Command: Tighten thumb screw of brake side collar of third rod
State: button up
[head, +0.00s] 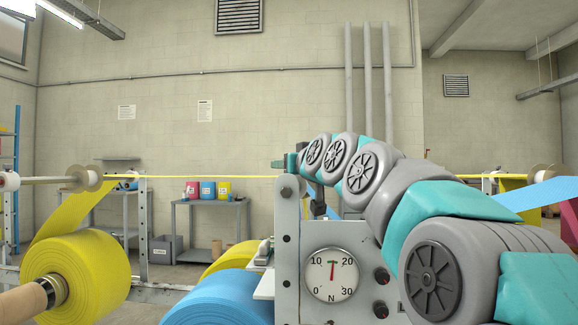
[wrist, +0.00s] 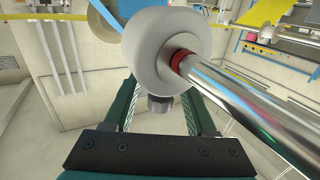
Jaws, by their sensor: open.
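In the wrist view a pale, rounded collar (wrist: 150,52) sits on a shiny metal rod (wrist: 235,100), with a red ring (wrist: 179,60) where the rod meets it. A small dark screw head (wrist: 160,104) sticks out below the collar, toward my gripper. My gripper (wrist: 160,94) is open, its two green fingers on either side of the screw head, with visible space between. The collar partly hides the fingertips. I cannot tell from this view which rod this is. In the head view my arm reaches left over the grey machine panel, and the fingers cannot be made out.
The panel carries a round dial gauge (head: 331,274). A yellow roll (head: 80,275) and a blue roll (head: 220,298) lie to its left. A yellow web (head: 210,177) runs across at rod height. A shelf with coloured tubs (head: 208,189) stands behind.

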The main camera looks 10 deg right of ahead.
jog(key=s+r+b, duration=0.1)
jog(key=s+r, duration=0.1)
jog(key=s, duration=0.6)
jog(key=s+r, duration=0.3)
jog(key=s, duration=0.5)
jog(key=shift+b, duration=0.4)
